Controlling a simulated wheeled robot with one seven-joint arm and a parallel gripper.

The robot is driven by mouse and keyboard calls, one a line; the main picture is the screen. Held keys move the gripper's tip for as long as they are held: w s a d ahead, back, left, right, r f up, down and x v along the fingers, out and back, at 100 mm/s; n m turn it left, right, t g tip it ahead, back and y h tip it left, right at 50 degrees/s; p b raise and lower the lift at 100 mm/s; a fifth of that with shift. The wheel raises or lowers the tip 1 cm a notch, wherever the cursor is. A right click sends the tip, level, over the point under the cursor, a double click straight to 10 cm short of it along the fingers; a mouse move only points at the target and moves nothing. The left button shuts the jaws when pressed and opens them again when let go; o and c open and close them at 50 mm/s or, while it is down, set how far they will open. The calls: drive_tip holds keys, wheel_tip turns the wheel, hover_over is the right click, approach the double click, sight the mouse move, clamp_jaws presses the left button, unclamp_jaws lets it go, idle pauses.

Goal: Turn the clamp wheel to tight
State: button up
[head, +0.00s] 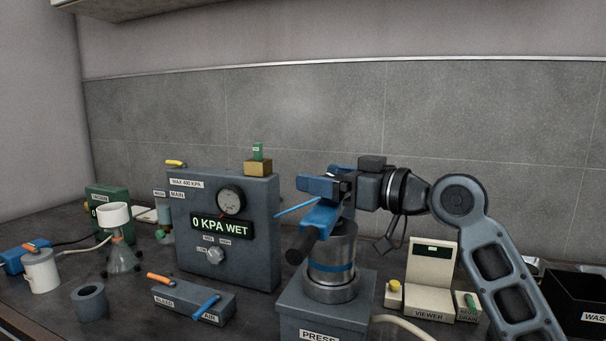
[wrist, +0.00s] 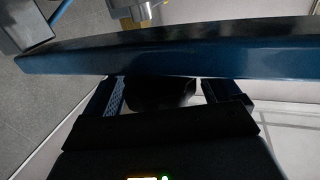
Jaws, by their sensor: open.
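The press (head: 322,312) stands at the front middle, with a metal cylinder with a blue band (head: 332,262) on top. Above the cylinder is the clamp wheel (head: 322,216), seen as blue bar-like parts with a black handle (head: 301,246) jutting to the lower left. My gripper (head: 340,187) reaches in from the right at wheel height and hides part of it. In the wrist view, a wide blue bar (wrist: 200,62) crosses just beyond my open fingers (wrist: 163,93). A dark rounded piece (wrist: 158,91) shows between the fingers; I cannot tell if they touch it.
A grey control box (head: 262,262) reading "0 KPA WET" stands left of the press. The bleed and air valve block (head: 193,301) lies in front of it. The viewer (head: 431,280) stands right of the press, and a black waste bin (head: 578,300) is at far right.

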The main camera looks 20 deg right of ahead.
drive_tip(key=shift+w+a, duration=0.15)
drive_tip(key=shift+w, duration=0.1)
drive_tip(key=c, duration=1)
drive_tip(key=shift+o, duration=0.2)
